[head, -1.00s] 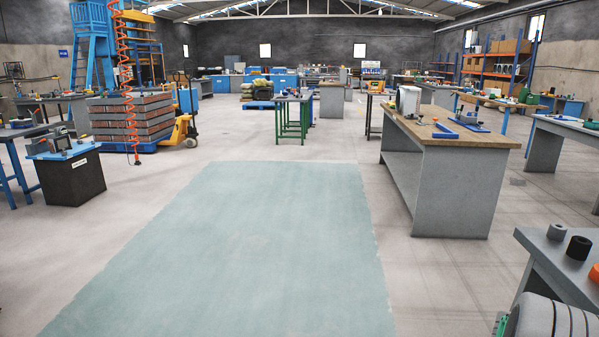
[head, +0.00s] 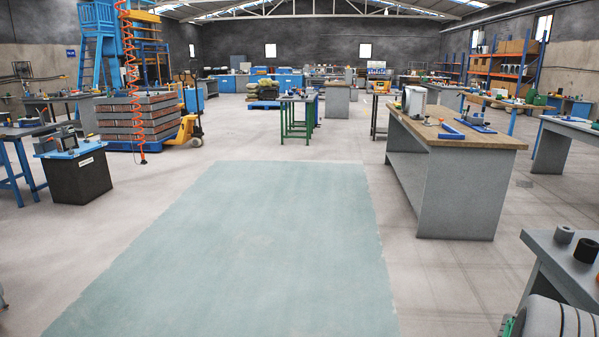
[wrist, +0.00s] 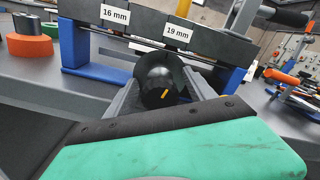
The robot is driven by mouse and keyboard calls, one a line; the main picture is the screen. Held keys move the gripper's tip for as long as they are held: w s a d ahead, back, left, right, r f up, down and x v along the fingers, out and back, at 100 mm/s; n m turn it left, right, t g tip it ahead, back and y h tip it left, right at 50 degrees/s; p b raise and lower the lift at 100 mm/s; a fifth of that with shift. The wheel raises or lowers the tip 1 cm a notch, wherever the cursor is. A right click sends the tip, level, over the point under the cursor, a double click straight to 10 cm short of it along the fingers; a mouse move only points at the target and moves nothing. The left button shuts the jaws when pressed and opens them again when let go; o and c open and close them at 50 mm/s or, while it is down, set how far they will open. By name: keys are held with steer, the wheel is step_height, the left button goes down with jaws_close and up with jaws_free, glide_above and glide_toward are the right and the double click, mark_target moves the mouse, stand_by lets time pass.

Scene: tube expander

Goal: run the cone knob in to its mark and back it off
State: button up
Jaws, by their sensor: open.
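In the wrist view, a black round knob (wrist: 157,72) with a short orange mark on its face sits in front of the tube expander's dark plates (wrist: 145,22), which carry labels reading 16 mm and 19 mm. My gripper (wrist: 168,90) is open, with one grey finger on each side of the knob. I cannot tell whether either finger touches it. The knob's far side and its shaft are hidden. The plates stand on a blue frame (wrist: 73,46). In the head view, my gripper and the knob are not visible.
In the wrist view, an orange ring (wrist: 30,46) and dark rings stand on the grey bench at left, with orange-handled tools (wrist: 283,77) at right. In the head view, a grey bench (head: 560,262) bears a grey ring (head: 564,234) and a black ring (head: 585,249). The green floor (head: 230,250) is clear.

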steer(key=w+a+p, duration=0.1)
steer(key=a+p, duration=0.1)
steer(key=a, duration=0.5)
steer(key=shift+p, duration=0.3)
